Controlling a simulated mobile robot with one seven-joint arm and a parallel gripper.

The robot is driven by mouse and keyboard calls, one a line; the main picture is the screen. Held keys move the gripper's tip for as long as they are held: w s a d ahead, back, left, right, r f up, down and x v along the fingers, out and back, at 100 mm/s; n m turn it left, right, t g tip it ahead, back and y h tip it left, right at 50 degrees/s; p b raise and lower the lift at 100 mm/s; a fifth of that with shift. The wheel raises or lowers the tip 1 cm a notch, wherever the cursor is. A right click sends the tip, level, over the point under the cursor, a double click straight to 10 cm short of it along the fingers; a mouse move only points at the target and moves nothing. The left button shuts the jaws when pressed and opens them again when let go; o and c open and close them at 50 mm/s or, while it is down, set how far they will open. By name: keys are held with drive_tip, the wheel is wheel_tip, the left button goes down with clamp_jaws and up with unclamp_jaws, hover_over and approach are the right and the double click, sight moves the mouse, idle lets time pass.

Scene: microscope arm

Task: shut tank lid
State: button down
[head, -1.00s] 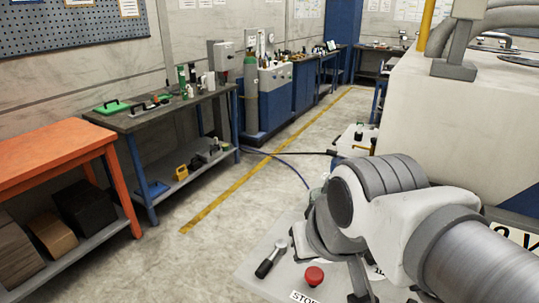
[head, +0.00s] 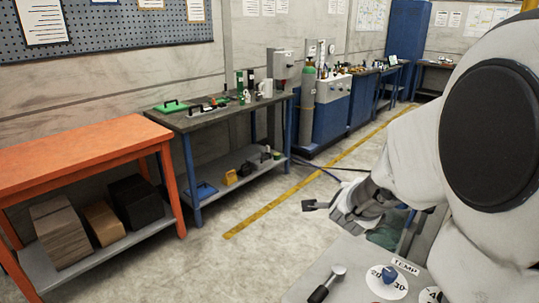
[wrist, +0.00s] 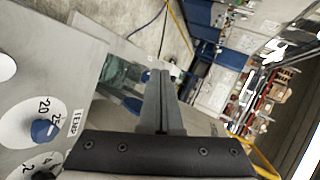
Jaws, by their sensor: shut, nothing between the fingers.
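My gripper (head: 318,205) is shut and empty. In the head view it points left, above the far edge of the control panel (head: 350,255). In the wrist view its two fingers (wrist: 162,75) lie together, pointing up the picture. A greenish, glassy tank (head: 384,237) shows just beyond the panel, below my gripper and partly hidden by my arm. The tank also shows in the wrist view (wrist: 122,72), to the left of the fingers and apart from them. I cannot make out the lid clearly, nor how far open it stands.
The panel carries a black-handled lever (head: 326,284) and a blue TEMP knob (head: 388,274), which also shows in the wrist view (wrist: 43,129). An orange bench (head: 85,155) and a dark workbench (head: 220,115) stand at the left. The floor (head: 255,265) between is clear.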

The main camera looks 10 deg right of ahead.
drive_tip(key=s+d+f+m+g+h+b, duration=0.1)
drive_tip(key=s+d+f+m+g+h, duration=0.3)
drive_tip(key=d+m, duration=0.35)
drive_tip(key=s+d+f+m+g+h+b, duration=0.15)
drive_tip(key=d+f+m+h, duration=0.25)
drive_tip(key=d+m+h, duration=0.4)
drive_tip(key=w+d+n+y, duration=0.1)
drive_tip(key=w+d+n, duration=0.1)
drive_tip(key=d, duration=0.8)
drive_tip(key=shift+w+d+f, duration=0.2)
drive_tip(key=shift+w+f, duration=0.15)
drive_tip(key=shift+w, duration=0.15)
drive_tip(key=shift+w+a+n+t, duration=0.1)
drive_tip(key=shift+n+t, duration=0.15)
drive_tip(key=shift+n, duration=0.1)
